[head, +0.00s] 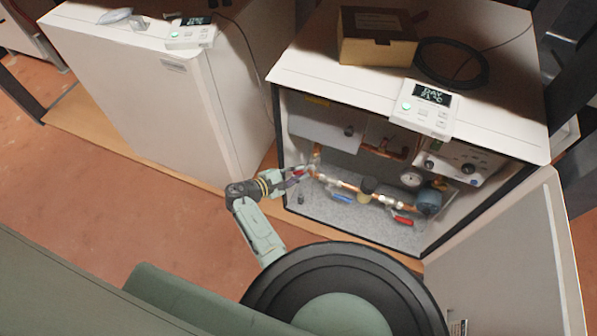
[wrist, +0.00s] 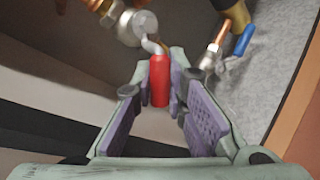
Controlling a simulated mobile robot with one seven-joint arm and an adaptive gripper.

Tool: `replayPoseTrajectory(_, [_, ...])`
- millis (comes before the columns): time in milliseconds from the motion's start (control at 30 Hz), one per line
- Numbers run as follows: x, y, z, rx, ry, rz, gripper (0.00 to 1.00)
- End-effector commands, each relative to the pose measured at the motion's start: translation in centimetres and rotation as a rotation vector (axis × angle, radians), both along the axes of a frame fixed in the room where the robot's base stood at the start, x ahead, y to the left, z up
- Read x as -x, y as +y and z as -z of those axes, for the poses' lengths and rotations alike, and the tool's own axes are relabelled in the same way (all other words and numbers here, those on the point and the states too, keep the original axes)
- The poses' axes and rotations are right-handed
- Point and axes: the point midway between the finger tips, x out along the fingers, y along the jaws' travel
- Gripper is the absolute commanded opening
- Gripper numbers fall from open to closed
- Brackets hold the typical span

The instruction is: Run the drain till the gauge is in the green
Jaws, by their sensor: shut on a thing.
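My gripper (wrist: 162,100) is at the left of the open heat pump cabinet, shut on a red valve handle (wrist: 159,78). In the wrist view the handle stands between the purple finger pads, its metal stem running up to a pipe fitting (wrist: 137,25). In the head view my gripper (head: 298,176) largely hides this handle. The round white gauge (head: 411,178) sits at the right of the pipework; its needle and any green band are too small to read. I cannot tell from a label which valve is the drain.
Inside the cabinet are a blue-handled valve (head: 341,198), another red-handled valve (head: 403,221) and a control panel (head: 459,162). The cabinet door (head: 510,265) stands open at the right. A cardboard box (head: 376,38) and a thermostat (head: 426,107) lie on top. A closed white cabinet (head: 150,90) stands left.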

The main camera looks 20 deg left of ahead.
Motion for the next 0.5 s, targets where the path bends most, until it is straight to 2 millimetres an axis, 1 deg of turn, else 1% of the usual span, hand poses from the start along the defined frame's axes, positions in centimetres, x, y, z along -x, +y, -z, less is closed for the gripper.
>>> replayPoseTrajectory(167, [0.0, 0.2, -0.7, -0.091, -0.002, 0.0, 0.0])
replayPoseTrajectory(500, [0.1, 0.7, -1.8, -0.354, -0.01, 0.0, 0.0])
